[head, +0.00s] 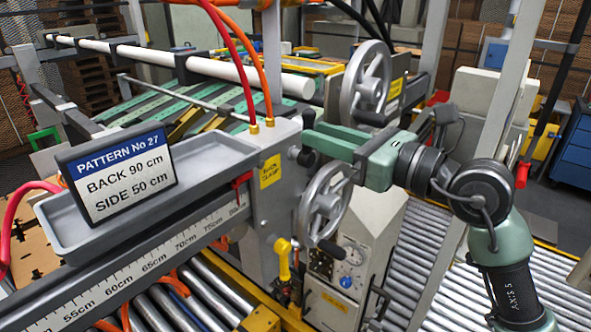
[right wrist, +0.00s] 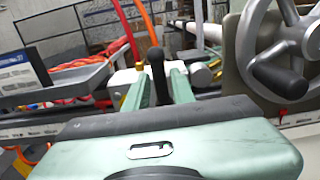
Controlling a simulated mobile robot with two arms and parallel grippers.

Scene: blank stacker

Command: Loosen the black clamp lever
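The black clamp lever (head: 308,119) stands upright at the right end of the grey housing, beside a yellow label. In the right wrist view the lever (right wrist: 156,76) rises between the two green fingers of my right gripper (right wrist: 157,92). The fingers are apart, with a gap visible beside the lever. In the head view my right gripper (head: 318,142) reaches in from the right with its tips at the lever; the lower part of the lever is partly hidden there. My left gripper is not in view.
A spoked handwheel (head: 325,200) sits just below my right gripper, and a larger one (head: 366,82) stands behind it. A grey tray (head: 75,240) holds a pattern sign (head: 118,172) reading BACK 90 cm, SIDE 50 cm. Red and orange hoses rise from the housing.

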